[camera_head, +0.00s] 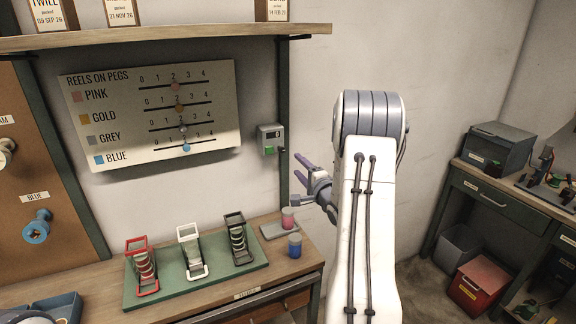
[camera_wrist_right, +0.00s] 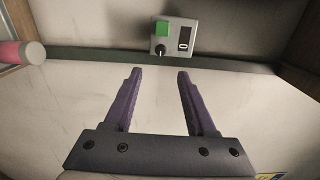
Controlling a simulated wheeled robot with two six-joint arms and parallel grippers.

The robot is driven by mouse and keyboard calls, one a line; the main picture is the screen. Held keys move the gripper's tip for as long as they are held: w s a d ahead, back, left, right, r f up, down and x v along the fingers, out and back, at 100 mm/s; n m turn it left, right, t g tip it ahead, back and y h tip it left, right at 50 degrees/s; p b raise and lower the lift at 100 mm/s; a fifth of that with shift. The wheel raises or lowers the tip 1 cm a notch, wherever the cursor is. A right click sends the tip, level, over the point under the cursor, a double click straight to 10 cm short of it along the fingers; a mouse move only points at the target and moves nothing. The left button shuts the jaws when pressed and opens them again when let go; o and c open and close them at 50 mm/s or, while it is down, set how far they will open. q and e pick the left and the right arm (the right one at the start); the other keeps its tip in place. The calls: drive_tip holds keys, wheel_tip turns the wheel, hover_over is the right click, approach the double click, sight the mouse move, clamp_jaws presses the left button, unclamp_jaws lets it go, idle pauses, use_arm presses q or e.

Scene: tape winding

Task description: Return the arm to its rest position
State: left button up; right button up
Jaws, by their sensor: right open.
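My right arm (camera_head: 362,210) stands raised to the right of the workbench in the head view. My right gripper (camera_head: 308,176) points left, above the bench's right end, partly hidden by the arm. In the right wrist view its two purple fingers (camera_wrist_right: 158,98) are apart with nothing between them. My left gripper is not in view.
A pink reel (camera_head: 288,218) sits on a small plate and a blue reel (camera_head: 295,245) stands beside it, below the gripper. A green base (camera_head: 196,276) holds three winders. A shelf (camera_head: 170,40) overhangs the bench. A side bench (camera_head: 490,190) stands right.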

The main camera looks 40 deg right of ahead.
drive_tip(key=w+a+n+g+y, duration=0.2)
drive_tip(key=a+n, duration=0.2)
drive_tip(key=a, duration=0.4)
drive_tip(key=w+a+n+g+y, duration=0.1)
drive_tip(key=w+a+n+g, duration=0.15)
drive_tip(key=a, duration=0.65)
drive_tip(key=s+a+f+n+g+y, duration=0.1)
drive_tip(key=s+a+n, duration=0.15)
drive_tip(key=a, duration=0.35)
drive_tip(key=s+a+f+n+g, duration=0.1)
drive_tip(key=s+a+n+g, duration=0.15)
drive_tip(key=a, duration=0.35)
drive_tip(key=s+a+f+n+g+y, duration=0.1)
drive_tip(key=s+a+f+n+g, duration=0.1)
drive_tip(key=s+a+n, duration=0.6)
drive_tip(key=s+a+n+g, duration=0.3)
drive_tip(key=s+a+n, duration=0.1)
drive_tip(key=s, duration=0.8)
drive_tip(key=s+a+n+g, duration=0.4)
drive_tip(key=s+n, duration=0.1)
drive_tip(key=s, duration=0.7)
drive_tip(key=shift+a, duration=0.2)
